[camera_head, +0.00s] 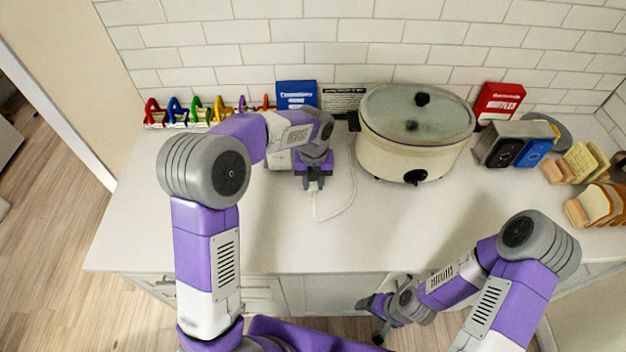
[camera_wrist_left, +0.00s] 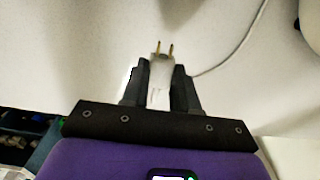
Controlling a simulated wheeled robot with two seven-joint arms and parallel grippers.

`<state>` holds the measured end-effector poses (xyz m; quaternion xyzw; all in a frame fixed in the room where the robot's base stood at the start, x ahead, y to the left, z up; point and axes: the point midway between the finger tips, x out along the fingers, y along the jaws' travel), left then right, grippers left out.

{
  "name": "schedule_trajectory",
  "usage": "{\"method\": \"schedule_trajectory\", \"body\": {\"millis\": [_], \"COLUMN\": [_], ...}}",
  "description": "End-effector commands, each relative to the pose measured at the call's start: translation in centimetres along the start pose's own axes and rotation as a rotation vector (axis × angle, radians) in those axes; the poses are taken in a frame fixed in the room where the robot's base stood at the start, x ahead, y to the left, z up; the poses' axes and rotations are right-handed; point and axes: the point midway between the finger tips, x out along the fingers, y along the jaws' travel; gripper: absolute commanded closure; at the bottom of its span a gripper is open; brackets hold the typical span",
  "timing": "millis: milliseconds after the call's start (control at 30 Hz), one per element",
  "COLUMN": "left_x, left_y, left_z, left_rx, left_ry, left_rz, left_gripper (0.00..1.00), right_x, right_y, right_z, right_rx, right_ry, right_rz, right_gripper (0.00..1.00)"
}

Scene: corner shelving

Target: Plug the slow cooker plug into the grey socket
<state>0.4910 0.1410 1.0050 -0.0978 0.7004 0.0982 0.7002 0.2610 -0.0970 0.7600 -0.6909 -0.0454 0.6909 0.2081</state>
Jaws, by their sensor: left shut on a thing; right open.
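The cream slow cooker (camera_head: 378,148) with a glass lid stands at the back of the counter. Its white cord (camera_head: 353,180) loops over the counter to my left gripper (camera_head: 314,187), which also shows in the left wrist view (camera_wrist_left: 160,80). That gripper is shut on the white plug (camera_wrist_left: 159,88), whose two metal prongs point away from the gripper over the counter. A pale box (camera_head: 278,158) is partly hidden behind my left wrist; I cannot tell whether it is the grey socket. My right gripper (camera_head: 374,318) is open and empty, low in front of the counter.
Coloured letter-like items (camera_head: 186,111), a blue box (camera_head: 296,94) and a red box (camera_head: 499,101) stand along the tiled wall. The counter's front middle is clear.

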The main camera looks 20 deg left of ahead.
Motion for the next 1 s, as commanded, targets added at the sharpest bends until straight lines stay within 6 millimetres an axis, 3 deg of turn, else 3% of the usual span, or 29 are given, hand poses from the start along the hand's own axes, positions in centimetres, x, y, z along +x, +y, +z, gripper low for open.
{"method": "schedule_trajectory", "body": {"millis": [600,1000], "left_x": [-0.2,0.0], "left_y": [0.0,0.0], "left_z": [4.8,5.8], "left_rx": [-0.002,-0.001], "left_ry": [0.000,0.000], "left_rz": [-0.001,-0.001], "left_gripper": [1.00,1.00], "right_x": [-3.5,-3.9], "right_y": [-1.3,-1.5], "right_z": [0.1,0.2], "right_rx": [0.000,0.000], "right_ry": [0.000,0.000], "right_rz": [0.000,0.000], "right_gripper": [0.26,0.26]}}
